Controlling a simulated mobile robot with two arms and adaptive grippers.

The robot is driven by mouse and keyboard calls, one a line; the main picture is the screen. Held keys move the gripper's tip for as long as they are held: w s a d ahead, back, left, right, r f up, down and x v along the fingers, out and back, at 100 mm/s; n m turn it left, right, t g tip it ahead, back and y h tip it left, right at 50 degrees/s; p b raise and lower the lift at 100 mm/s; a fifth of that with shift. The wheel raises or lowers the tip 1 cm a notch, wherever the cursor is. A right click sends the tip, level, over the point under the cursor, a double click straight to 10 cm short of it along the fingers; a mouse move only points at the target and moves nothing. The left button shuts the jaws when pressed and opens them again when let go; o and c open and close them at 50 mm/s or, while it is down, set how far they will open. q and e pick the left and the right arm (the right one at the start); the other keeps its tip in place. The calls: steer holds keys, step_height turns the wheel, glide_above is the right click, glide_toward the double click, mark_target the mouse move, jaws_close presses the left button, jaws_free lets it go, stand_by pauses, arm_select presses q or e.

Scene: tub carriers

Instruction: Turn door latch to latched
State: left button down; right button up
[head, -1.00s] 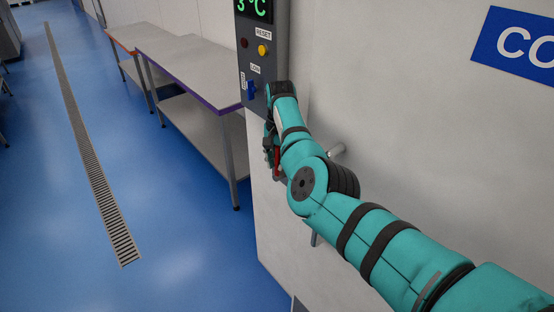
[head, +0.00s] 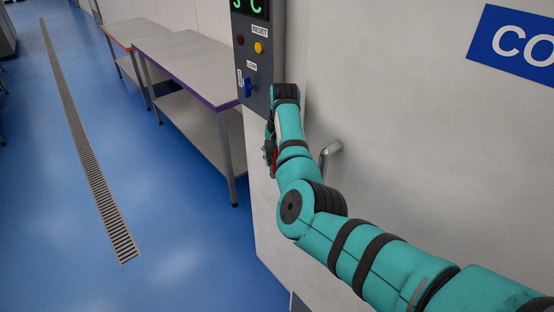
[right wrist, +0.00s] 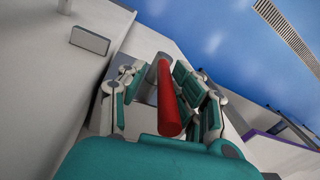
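The red latch lever (right wrist: 168,105) runs lengthwise between the two fingers of my right gripper (right wrist: 158,85) in the right wrist view. The right-hand finger is close to the lever, and a gap shows between the lever and the left-hand finger. The gripper looks open around it. In the head view a small bit of red (head: 274,160) shows beside my right gripper (head: 269,150) at the door's left edge; my wrist hides most of the latch there. My left gripper is in neither view.
The pale door (head: 400,150) fills the right side, with a metal pull handle (head: 328,155) beside my forearm. A grey control panel (head: 262,60) with a blue switch (head: 247,88) is above my gripper. Steel tables (head: 185,65) stand left; the blue floor (head: 170,230) there is clear.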

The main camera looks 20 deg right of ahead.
steer(key=shift+w+a+r, duration=0.15)
steer(key=shift+w+r, duration=0.05)
step_height(320, 180, up, 12)
steer(key=s, duration=0.1)
steer(key=shift+s+d, duration=0.2)
steer(key=shift+d, duration=0.1)
steer(key=shift+f, duration=0.1)
steer(key=shift+c, duration=0.3)
